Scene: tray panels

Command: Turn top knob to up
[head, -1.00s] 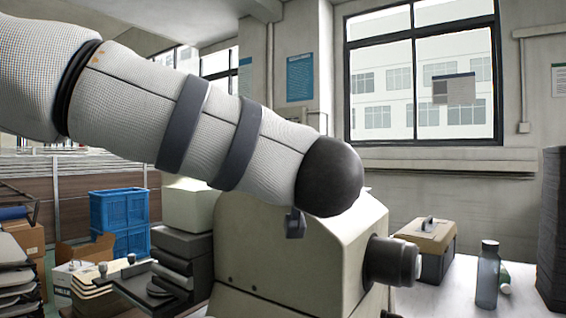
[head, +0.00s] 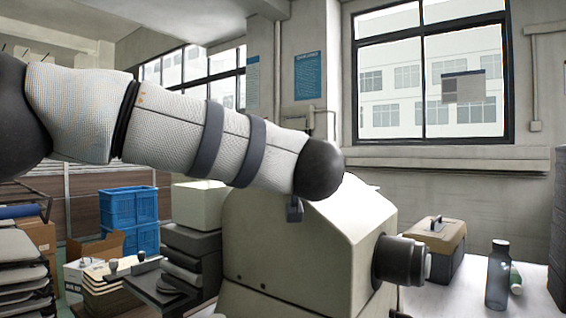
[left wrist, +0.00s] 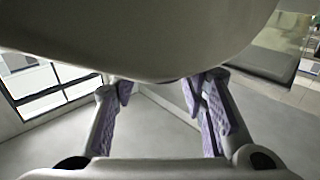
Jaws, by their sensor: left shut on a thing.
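In the head view, my left arm crosses from the left and ends in a black rounded joint over a cream machine housing. My left gripper (left wrist: 160,100) shows in the left wrist view as two arms with lilac ridged pads, held apart. The pad tips run up to a large pale rounded surface (left wrist: 150,40), which hides what lies between them. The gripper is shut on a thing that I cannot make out. No top knob can be told apart for sure. A dark cylinder (head: 400,260) juts from the right side of the cream housing (head: 290,255). My right gripper is not seen.
A toolbox (head: 432,245) and a bottle (head: 498,275) stand on the white table to the right. Blue crates (head: 128,215) and a stack of dark trays (head: 20,265) stand at the left. A dark stack rises at the right edge.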

